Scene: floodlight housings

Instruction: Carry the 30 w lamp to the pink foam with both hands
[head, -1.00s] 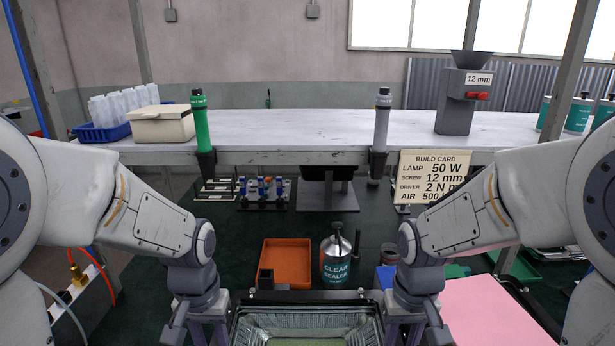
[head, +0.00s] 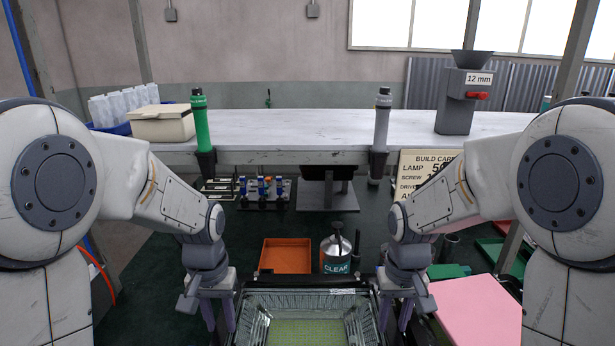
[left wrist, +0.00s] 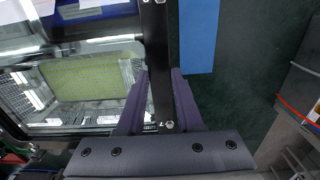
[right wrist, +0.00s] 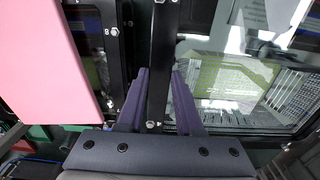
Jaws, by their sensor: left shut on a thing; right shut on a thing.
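The lamp (head: 308,332) is an open floodlight housing with a shiny reflector and a yellow-green LED board, at the bottom middle of the head view. I see no wattage on it. My left gripper (head: 222,318) is shut on its left side; in the left wrist view the fingers (left wrist: 160,92) straddle a black frame bar. My right gripper (head: 400,315) is shut on its right side; in the right wrist view the fingers (right wrist: 158,92) straddle the opposite bar. The pink foam (head: 474,312) lies right of the lamp, also at upper left in the right wrist view (right wrist: 58,60).
An orange tray (head: 286,255) and a clear sealer bottle (head: 336,255) stand just beyond the lamp. A build card (head: 415,165), partly hidden by my right arm, stands behind. A white shelf (head: 290,125) crosses the back. A blue strip (left wrist: 199,35) lies beside the lamp's left bar.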

